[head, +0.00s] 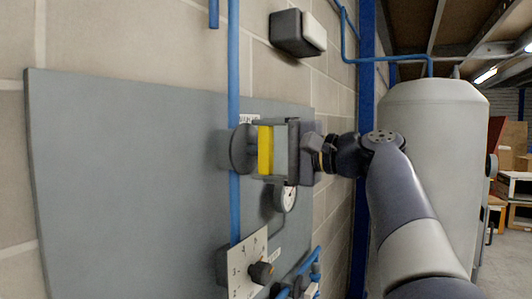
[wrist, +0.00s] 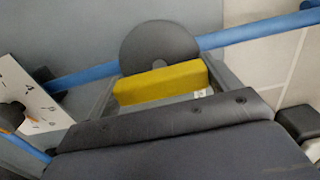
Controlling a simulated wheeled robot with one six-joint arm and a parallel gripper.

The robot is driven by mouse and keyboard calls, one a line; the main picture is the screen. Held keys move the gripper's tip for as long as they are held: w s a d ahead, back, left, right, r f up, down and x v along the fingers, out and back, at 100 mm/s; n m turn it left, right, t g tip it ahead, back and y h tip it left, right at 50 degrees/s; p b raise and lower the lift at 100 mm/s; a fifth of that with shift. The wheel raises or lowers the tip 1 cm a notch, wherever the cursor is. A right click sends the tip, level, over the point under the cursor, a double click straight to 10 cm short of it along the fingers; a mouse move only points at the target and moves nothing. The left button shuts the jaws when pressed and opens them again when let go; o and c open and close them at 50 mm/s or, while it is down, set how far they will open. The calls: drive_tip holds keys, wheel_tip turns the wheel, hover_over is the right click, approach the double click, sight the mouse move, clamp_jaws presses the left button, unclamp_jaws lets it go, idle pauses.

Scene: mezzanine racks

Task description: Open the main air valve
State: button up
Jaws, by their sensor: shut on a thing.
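The main air valve has a dark grey round body (head: 241,149) on a vertical blue pipe (head: 234,80) in front of a grey wall panel. Its yellow handle (head: 265,150) stands out from the disc and runs roughly along the pipe. My gripper (head: 268,150) is shut on the handle, one finger at each end. In the wrist view the yellow handle (wrist: 160,83) lies between the fingers of my gripper (wrist: 162,88), with the grey disc (wrist: 158,45) behind it. A label near the valve is partly hidden by my gripper.
A round gauge (head: 288,198) sits just below my gripper. A white dial plate with a dark knob (head: 262,271) is lower down, near more blue pipes. A grey box (head: 298,32) is on the wall above. A large grey tank (head: 432,120) stands right, behind my arm.

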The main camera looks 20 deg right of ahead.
idle(0.3)
drive_tip(key=o, duration=0.9)
drive_tip(key=shift+c, duration=0.2)
drive_tip(key=shift+s+d, duration=0.1)
drive_tip(key=b+v, duration=0.1)
drive_tip(key=v, duration=0.9)
drive_tip(key=shift+s+d, duration=0.15)
drive_tip(key=shift+s, duration=0.05)
drive_tip(key=p+x, duration=0.1)
drive_tip(key=x, duration=1)
drive_tip(key=shift+d, duration=0.1)
drive_tip(key=shift+s+d, duration=0.1)
